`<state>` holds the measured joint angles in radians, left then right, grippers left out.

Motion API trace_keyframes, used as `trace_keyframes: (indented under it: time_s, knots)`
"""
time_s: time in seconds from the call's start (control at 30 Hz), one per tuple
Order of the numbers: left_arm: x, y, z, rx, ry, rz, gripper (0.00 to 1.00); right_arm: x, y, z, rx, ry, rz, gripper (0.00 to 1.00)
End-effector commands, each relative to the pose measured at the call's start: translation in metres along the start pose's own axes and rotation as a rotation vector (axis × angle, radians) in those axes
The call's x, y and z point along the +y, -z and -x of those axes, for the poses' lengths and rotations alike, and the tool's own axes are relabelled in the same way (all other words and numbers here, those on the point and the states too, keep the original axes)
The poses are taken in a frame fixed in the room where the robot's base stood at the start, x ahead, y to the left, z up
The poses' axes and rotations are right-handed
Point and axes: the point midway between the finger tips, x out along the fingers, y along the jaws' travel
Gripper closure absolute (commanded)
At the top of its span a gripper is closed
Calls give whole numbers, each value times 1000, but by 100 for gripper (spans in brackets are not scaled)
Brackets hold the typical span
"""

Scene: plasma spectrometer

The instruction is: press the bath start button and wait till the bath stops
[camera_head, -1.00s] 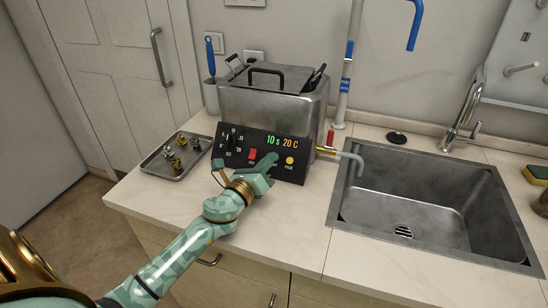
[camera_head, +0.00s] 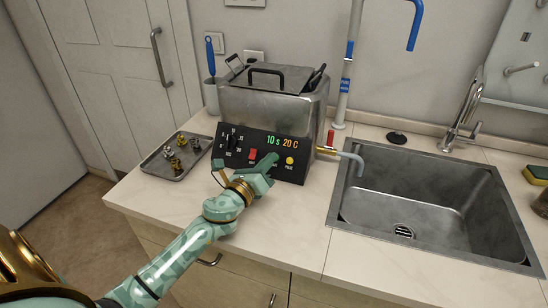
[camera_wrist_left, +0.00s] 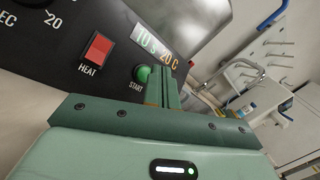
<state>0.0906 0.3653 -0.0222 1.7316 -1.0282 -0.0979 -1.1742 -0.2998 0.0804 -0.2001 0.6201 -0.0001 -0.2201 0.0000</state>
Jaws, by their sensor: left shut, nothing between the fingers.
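The bath (camera_head: 265,107) is a steel box with a black front panel, lid on, standing on the counter. Its display (camera_head: 282,143) reads 10 s and 20 C. The green START button (camera_wrist_left: 143,73) shows in the left wrist view, right of the red HEAT switch (camera_wrist_left: 97,48); in the head view my gripper hides it. My left gripper (camera_head: 270,161) is shut and empty, its fingertips at the panel beside the START button. I cannot tell whether they touch the panel. My right gripper is not in view.
A yellow button (camera_head: 290,160) sits right of my fingers on the panel. A tray (camera_head: 170,172) with small metal parts lies left of the bath. A drain tap (camera_head: 345,155) sticks out at the bath's right, near the sink (camera_head: 480,262). The counter in front is clear.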

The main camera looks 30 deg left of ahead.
Motion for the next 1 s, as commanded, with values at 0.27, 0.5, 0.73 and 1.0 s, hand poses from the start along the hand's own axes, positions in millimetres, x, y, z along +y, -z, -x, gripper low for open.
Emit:
trace_keyframes:
  time_s: [0.27,0.5,0.73,1.0]
  knots:
    - [0,0,0,0,0,0,100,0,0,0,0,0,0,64]
    - [2,3,-3,0,0,0,100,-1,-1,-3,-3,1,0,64]
    - [4,4,-6,0,0,0,100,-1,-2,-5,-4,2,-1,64]
    - [4,4,-6,0,0,0,100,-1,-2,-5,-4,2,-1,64]
